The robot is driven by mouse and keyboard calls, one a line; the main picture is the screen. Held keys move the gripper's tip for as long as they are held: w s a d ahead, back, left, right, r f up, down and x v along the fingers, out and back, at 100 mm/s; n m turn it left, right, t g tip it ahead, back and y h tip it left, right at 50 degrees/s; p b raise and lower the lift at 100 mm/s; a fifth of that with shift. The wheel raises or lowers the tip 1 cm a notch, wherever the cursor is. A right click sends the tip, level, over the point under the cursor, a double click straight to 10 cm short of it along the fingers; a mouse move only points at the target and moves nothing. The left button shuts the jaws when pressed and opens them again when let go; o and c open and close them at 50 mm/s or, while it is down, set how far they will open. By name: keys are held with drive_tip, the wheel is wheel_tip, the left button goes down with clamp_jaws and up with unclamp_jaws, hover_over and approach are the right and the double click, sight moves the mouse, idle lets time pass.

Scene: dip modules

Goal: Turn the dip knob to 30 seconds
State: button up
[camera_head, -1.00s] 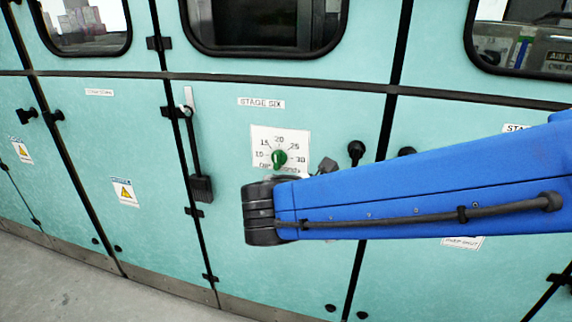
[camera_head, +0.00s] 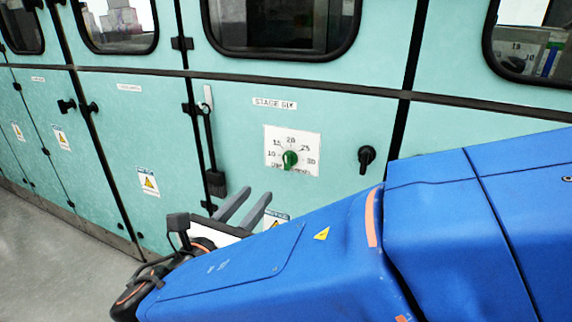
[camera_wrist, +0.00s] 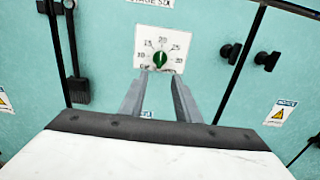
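The green dip knob (camera_head: 290,159) sits on a white dial plate (camera_head: 306,143) marked 10 to 30, under the "STAGE SIX" label (camera_head: 274,103). In the wrist view the knob (camera_wrist: 159,58) stands just beyond the fingertips, centred between them. Its pointer direction looks near upright, around 20, but is too small to read surely. My gripper (camera_head: 255,195) is below and left of the dial in the head view, its two grey fingers apart and empty. In the wrist view my gripper (camera_wrist: 160,76) points at the dial, apart from the knob.
A black knob (camera_head: 366,158) sits right of the dial, and a black-handled latch (camera_head: 214,180) hangs left of it. The teal cabinet front (camera_head: 340,105) has windows above and dark door seams. Grey floor (camera_head: 60,265) is clear at lower left.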

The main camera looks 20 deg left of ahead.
sight(286, 161)
drive_tip(key=w, duration=0.5)
drive_tip(key=w+d, duration=0.1)
drive_tip(key=w, duration=1)
drive_tip(key=shift+d, duration=0.15)
clamp_jaws()
